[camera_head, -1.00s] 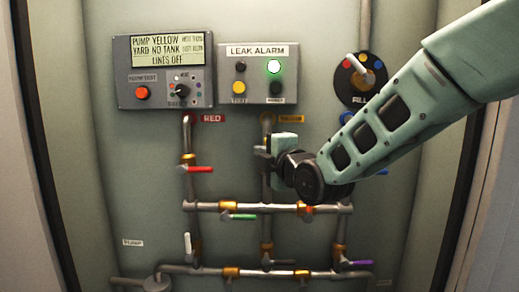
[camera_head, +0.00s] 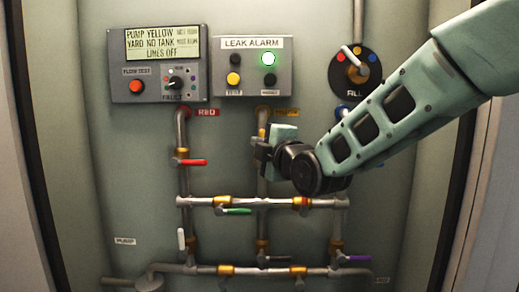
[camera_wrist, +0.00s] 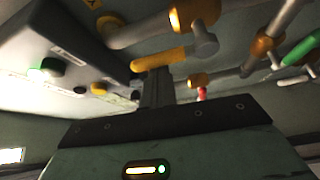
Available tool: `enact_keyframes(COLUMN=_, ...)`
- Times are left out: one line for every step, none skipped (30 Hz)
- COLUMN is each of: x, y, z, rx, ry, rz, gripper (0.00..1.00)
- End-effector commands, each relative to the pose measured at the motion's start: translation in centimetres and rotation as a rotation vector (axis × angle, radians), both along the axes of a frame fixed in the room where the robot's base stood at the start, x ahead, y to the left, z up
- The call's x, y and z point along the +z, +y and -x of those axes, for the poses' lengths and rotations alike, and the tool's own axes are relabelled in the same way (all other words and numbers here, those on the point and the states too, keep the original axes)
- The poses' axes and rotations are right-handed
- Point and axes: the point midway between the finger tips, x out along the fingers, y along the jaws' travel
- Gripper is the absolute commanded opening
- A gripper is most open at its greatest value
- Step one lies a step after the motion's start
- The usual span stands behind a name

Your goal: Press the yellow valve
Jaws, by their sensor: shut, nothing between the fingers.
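The yellow valve's lever (camera_wrist: 165,57) shows in the wrist view, reaching left from its joint on a metal pipe. In the head view the valve sits on the middle pipe below the yellow tag (camera_head: 286,113), mostly hidden by my gripper (camera_head: 262,152). My gripper is shut and empty. In the wrist view its dark fingers (camera_wrist: 157,88) point up at the lever's underside, with the tips right at its middle. I cannot tell whether they touch it.
A red-handled valve (camera_head: 191,162) is on the left pipe. A green lever (camera_head: 237,211) and a purple lever (camera_head: 358,258) are lower down. The leak alarm box (camera_head: 252,75) is just above my gripper, its green lamp lit. A pump panel (camera_head: 160,62) is at upper left.

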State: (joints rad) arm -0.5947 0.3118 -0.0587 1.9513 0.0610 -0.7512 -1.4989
Motion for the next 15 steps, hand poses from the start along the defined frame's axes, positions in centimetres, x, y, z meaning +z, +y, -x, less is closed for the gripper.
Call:
enact_keyframes(x=-0.26, y=-0.24, z=-0.1, rx=-0.004, ry=-0.001, rz=-0.009, gripper=0.0)
enact_keyframes(x=-0.26, y=-0.27, z=-0.11, rx=-0.004, ry=-0.002, rz=-0.014, gripper=0.0)
enact_keyframes(x=-0.27, y=-0.3, z=-0.1, rx=-0.005, ry=-0.001, rz=-0.022, gripper=0.0)
enact_keyframes(x=-0.27, y=-0.33, z=-0.11, rx=-0.005, ry=-0.002, rz=-0.027, gripper=0.0)
enact_keyframes(x=-0.3, y=-0.37, z=-0.11, rx=-0.005, ry=-0.002, rz=-0.035, gripper=0.0)
enact_keyframes(x=-0.38, y=-0.42, z=-0.1, rx=-0.005, ry=-0.003, rz=-0.045, gripper=0.0)
enact_keyframes(x=-0.44, y=-0.45, z=-0.11, rx=-0.006, ry=-0.003, rz=-0.054, gripper=0.0)
enact_keyframes(x=-0.51, y=-0.49, z=-0.11, rx=-0.006, ry=-0.004, rz=-0.065, gripper=0.0)
enact_keyframes(x=-0.61, y=-0.55, z=-0.11, rx=-0.006, ry=-0.004, rz=-0.081, gripper=0.0)
enact_keyframes(x=-0.67, y=-0.59, z=-0.12, rx=-0.006, ry=-0.005, rz=-0.094, gripper=0.0)
enact_keyframes(x=-0.73, y=-0.64, z=-0.11, rx=-0.006, ry=-0.006, rz=-0.109, gripper=0.0)
enact_keyframes(x=-0.8, y=-0.73, z=-0.11, rx=-0.006, ry=-0.006, rz=-0.131, gripper=0.0)
enact_keyframes(x=-0.85, y=-0.8, z=-0.09, rx=-0.006, ry=-0.007, rz=-0.148, gripper=0.0)
enact_keyframes(x=-0.93, y=-0.89, z=-0.09, rx=-0.007, ry=-0.008, rz=-0.167, gripper=0.0)
enact_keyframes(x=-1.05, y=-1.01, z=-0.09, rx=-0.006, ry=-0.009, rz=-0.193, gripper=0.0)
